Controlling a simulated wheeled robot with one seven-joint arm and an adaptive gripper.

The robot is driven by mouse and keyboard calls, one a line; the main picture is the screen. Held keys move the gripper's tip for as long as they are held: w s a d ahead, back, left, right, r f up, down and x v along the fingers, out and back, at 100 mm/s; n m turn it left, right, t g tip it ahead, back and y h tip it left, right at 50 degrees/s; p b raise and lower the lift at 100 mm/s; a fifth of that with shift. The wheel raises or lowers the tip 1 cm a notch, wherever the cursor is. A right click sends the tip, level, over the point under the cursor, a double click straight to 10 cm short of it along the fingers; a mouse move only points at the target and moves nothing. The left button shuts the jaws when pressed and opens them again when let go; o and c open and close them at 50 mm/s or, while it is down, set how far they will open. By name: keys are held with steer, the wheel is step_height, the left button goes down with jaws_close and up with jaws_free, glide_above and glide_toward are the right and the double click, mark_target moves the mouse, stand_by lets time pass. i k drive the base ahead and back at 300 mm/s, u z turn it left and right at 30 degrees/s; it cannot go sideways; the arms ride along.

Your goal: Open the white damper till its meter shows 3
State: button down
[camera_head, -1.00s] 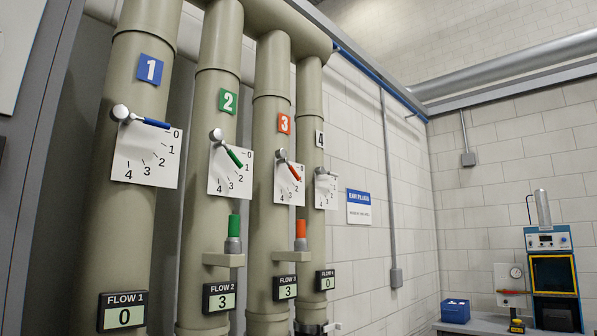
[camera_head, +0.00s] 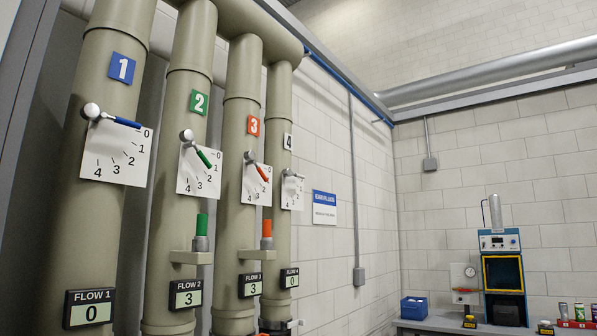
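The white damper lever (camera_head: 291,173) is on the fourth pipe, over a white dial plate (camera_head: 292,192). It points right, towards the upper end of the scale, where the 0 is on the other dials. Its meter, FLOW 4 (camera_head: 290,279), shows 0. A white number 4 tag (camera_head: 287,142) is above it. My gripper is not in view.
Pipes 1 to 3 carry a blue lever (camera_head: 125,122), a green lever (camera_head: 204,158) and an orange lever (camera_head: 262,172). Flow 1 (camera_head: 90,309) shows 0; Flow 2 (camera_head: 187,294) and Flow 3 (camera_head: 250,286) show 3. A bench with equipment (camera_head: 502,273) stands at the far right.

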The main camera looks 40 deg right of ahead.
mark_target(287, 172)
steer(key=k, duration=0.5)
steer(key=z, duration=0.9)
steer(key=i, duration=0.5)
